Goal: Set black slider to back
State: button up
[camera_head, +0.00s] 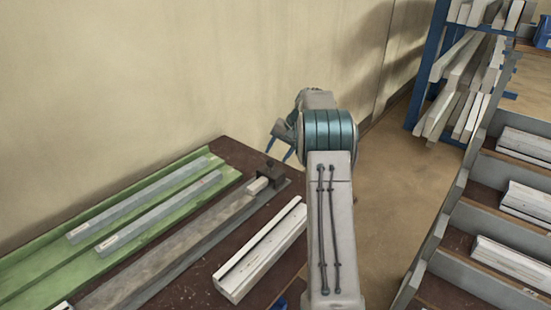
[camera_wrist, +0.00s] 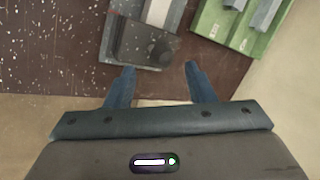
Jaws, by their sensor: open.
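The black slider (camera_head: 270,174) sits at the far end of a long grey rail (camera_head: 135,277) on the bench. A pale profile (camera_head: 258,186) lies along the rail, its end close to the slider. In the wrist view the black slider (camera_wrist: 136,50) is ahead of my fingertips, with the rail (camera_wrist: 119,8) behind it. My gripper (camera_head: 283,142) is above the far end of the bench, partly hidden behind my arm in the head view. In the wrist view my gripper (camera_wrist: 159,66) is open and empty, its fingers apart, with the slider lying nearer the left finger.
A green tray (camera_head: 30,268) with two grey profiles (camera_head: 150,205) lies left of the rail. A white grooved profile (camera_head: 262,250) lies to its right on the brown bench (camera_head: 235,150). Shelves with profiles (camera_head: 520,205) stand at right. A beige wall (camera_head: 180,70) borders the tray side.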

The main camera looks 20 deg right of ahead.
jog(key=v, duration=1)
jog(key=shift+d+r, duration=0.2)
jog(key=shift+r, duration=0.05)
jog(key=shift+s, duration=0.15)
jog(key=s+a+r+n+h, duration=0.1)
jog(key=s+a+r+n, duration=0.1)
jog(key=s+a, duration=0.65)
jog(key=s+a+r+n+h, duration=0.1)
jog(key=s+a+r, duration=0.2)
jog(key=s+a, duration=0.55)
jog(key=s+a+f+n+h, duration=0.1)
jog(key=s+a+f+n, duration=0.1)
jog(key=s, duration=0.8)
jog(key=s+a+f+n+h, duration=0.1)
jog(key=s+a+f, duration=0.4)
jog(key=s, duration=0.5)
jog(key=shift+f+n, duration=0.35)
jog(key=shift+n, duration=0.25)
jog(key=shift+c, duration=1.4)
